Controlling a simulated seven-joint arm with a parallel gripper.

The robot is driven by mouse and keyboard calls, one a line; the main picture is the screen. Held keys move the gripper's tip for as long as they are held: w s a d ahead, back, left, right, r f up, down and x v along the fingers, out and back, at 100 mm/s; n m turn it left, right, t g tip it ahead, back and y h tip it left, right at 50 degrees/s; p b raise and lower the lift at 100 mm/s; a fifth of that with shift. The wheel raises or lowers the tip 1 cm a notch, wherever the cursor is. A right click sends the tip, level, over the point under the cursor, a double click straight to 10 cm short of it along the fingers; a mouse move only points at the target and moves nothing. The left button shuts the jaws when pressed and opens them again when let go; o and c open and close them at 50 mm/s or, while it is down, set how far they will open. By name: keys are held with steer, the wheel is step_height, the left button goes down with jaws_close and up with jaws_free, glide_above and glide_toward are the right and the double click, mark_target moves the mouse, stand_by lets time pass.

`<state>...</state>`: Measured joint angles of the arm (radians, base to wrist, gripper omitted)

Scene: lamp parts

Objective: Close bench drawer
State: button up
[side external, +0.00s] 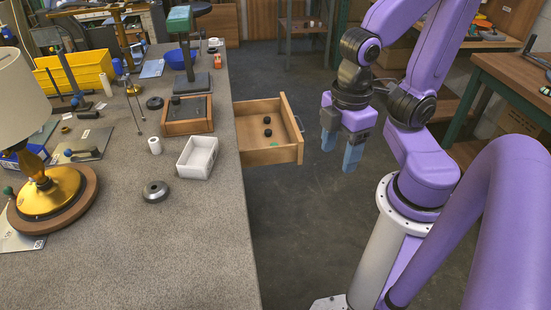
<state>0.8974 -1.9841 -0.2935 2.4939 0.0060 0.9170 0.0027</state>
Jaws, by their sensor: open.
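The wooden bench drawer (273,157) is pulled out from the right side of the grey bench (215,240). Its front panel (292,127) faces right, toward my arm. Two small dark round items and a small green item lie inside it. My gripper (341,155) hangs to the right of the drawer front, with its two blue fingers pointing down. The fingers are spread apart with nothing between them. A gap shows between the fingers and the drawer front, and they do not appear to touch it.
On the bench stand a white bin (197,158), a wooden tray (187,127), a metal disc (155,191) and a lamp (45,190) with a cream shade. A yellow crate (80,72) is at the back left. Open floor (300,235) lies below the drawer.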

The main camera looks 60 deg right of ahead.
steer(key=w+m, duration=0.2)
steer(key=shift+w+a+g, duration=0.3)
steer(key=shift+a+g, duration=0.1)
steer(key=c, duration=1)
steer(key=w+m, duration=0.2)
steer(key=shift+w+a+f+g, duration=0.15)
steer(key=shift+w+f+g, duration=0.05)
steer(key=shift+w+g, duration=0.1)
jaws_close()
steer(key=w+d+f+m+g+y, duration=0.1)
steer(key=w+f+m, duration=0.1)
steer(key=w+m, duration=0.25)
steer(key=w+d+f+m+g+y, duration=0.1)
steer(key=w+d+m+g, duration=0.1)
steer(key=w+m, duration=0.3)
steer(key=w+d+f+m+y, duration=0.5)
steer(key=w+d+f+m, duration=0.3)
steer(key=w+d, duration=0.5)
steer(key=d+f+m+t+y, duration=0.35)
steer(key=d+f+m, duration=0.25)
steer(key=d, duration=0.6)
steer(key=s+d+f+m+t, duration=0.6)
steer(key=d+f, duration=0.1)
steer(key=d, duration=0.3)
steer(key=s+d+f+m+t, duration=0.5)
steer(key=s+d+f+m, duration=0.15)
steer(key=d, duration=0.25)
steer(key=x, duration=1.3)
steer(key=shift+w+r+n, duration=0.3)
steer(key=shift+w, duration=0.3)
